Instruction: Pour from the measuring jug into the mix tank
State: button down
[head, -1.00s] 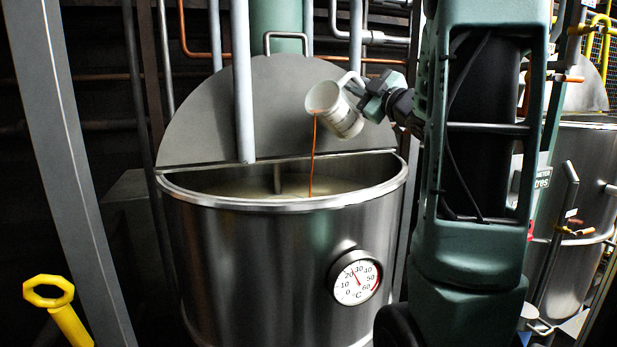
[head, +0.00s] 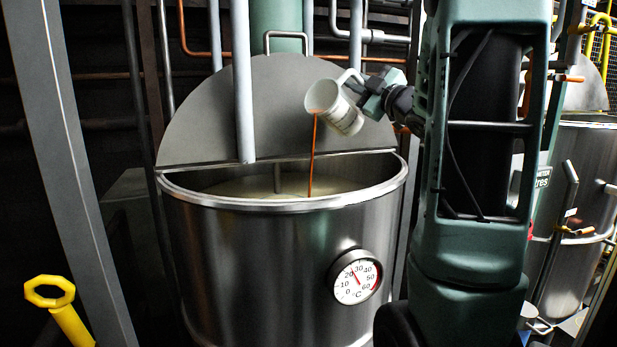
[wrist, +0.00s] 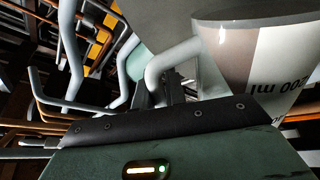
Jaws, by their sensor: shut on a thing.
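The white measuring jug (head: 345,117) is tilted with its mouth down to the left, above the open front half of the steel mix tank (head: 270,260). An orange-brown stream (head: 312,155) runs from its lip down into the pale liquid (head: 265,187) in the tank. My gripper (head: 368,92) is shut on the jug's handle, on the jug's right side. In the wrist view the jug (wrist: 255,60) fills the upper right, with volume markings partly showing, and its handle (wrist: 175,62) runs into the jaws. The level inside the jug is hidden.
A half lid (head: 285,110) stands up behind the tank opening, and a vertical grey pipe (head: 243,90) stands before it. A dial thermometer (head: 355,277) is on the tank front. A yellow handle (head: 55,300) is at lower left. Another steel tank (head: 570,210) stands at right.

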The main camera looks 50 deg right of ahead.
aim_at(352, 102)
jog(key=shift+a+r+n, duration=0.2)
jog(key=shift+r+n, duration=0.25)
jog(key=shift+n, duration=0.05)
dwell(0.7)
jog(key=shift+a+r+n+t+y, duration=0.1)
jog(key=shift+a+n+t+y, duration=0.45)
jog(key=shift+n, duration=0.65)
dwell(1.8)
jog(key=shift+a+f+b, duration=0.2)
jog(key=shift+f+b, duration=0.15)
jog(key=shift+b, duration=0.15)
jog(key=shift+a+f+n+y+b, duration=0.15)
jog(key=shift+a+f+n+b, duration=0.2)
jog(key=shift+f+b, duration=0.6)
jog(key=shift+a+f+n+y+b, duration=0.15)
jog(key=shift+a+f+n+b, duration=0.25)
jog(key=shift+b, duration=1.05)
jog(key=shift+a+f+n+y+b, duration=0.15)
jog(key=shift+a+f+n+b, duration=0.1)
jog(key=shift+f+b, duration=0.75)
